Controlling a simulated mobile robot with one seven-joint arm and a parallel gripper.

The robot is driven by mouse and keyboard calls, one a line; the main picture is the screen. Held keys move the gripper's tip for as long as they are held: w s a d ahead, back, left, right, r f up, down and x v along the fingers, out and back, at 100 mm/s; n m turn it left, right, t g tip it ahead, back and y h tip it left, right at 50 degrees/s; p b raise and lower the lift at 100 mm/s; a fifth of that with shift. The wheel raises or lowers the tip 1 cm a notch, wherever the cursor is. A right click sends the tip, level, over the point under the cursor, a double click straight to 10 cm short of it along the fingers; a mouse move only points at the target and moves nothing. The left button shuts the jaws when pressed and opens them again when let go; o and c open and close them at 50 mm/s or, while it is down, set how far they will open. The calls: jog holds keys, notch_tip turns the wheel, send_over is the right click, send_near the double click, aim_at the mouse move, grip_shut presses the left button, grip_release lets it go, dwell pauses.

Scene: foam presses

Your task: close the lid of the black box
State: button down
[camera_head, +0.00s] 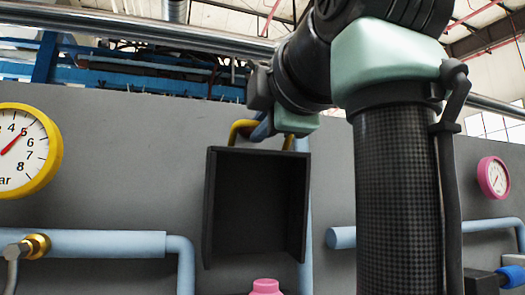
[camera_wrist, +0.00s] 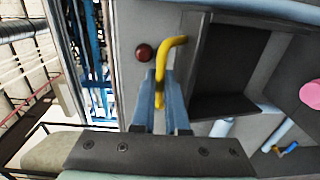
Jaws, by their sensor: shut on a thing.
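The black box (camera_head: 208,215) hangs on the grey wall in the middle of the head view, its front open and its dark inside showing. It also shows at the right of the wrist view (camera_wrist: 228,62). A yellow handle (camera_head: 240,127) stands at the box's top edge; the wrist view shows it bent (camera_wrist: 166,52). I cannot make out the lid's face; it seems raised, nearly edge-on. My gripper (camera_head: 265,130) is above the box, partly hidden by my arm. In the wrist view its two blue-grey fingers (camera_wrist: 160,82) are shut on the yellow handle.
A yellow gauge (camera_head: 22,150) is at the left and a pink gauge (camera_head: 493,177) at the right. Light-blue pipes (camera_head: 100,243) run along the wall beside the box. A pink object (camera_head: 266,287) is just below it. A dark red knob (camera_wrist: 144,52) sits near my fingers.

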dwell(0.9)
jog(key=s+d+f+t+y+b, duration=0.1)
jog(key=s+f+t+b, duration=0.2)
jog(key=f+b, duration=0.3)
jog(key=s+d+f+t+y+b, duration=0.1)
jog(key=s+f+t+b, duration=0.2)
jog(key=b, duration=1)
jog(key=s+d+f+t+b, duration=0.1)
jog(key=s+f+t+b, duration=0.2)
jog(key=f+b, duration=0.6)
jog(key=shift+s+d+f+y, duration=0.2)
jog(key=shift+s+f+y, duration=0.2)
jog(key=shift+s, duration=0.3)
jog(key=shift+w+f+b, duration=0.15)
jog(key=shift+f+b, duration=0.75)
jog(key=shift+f, duration=0.15)
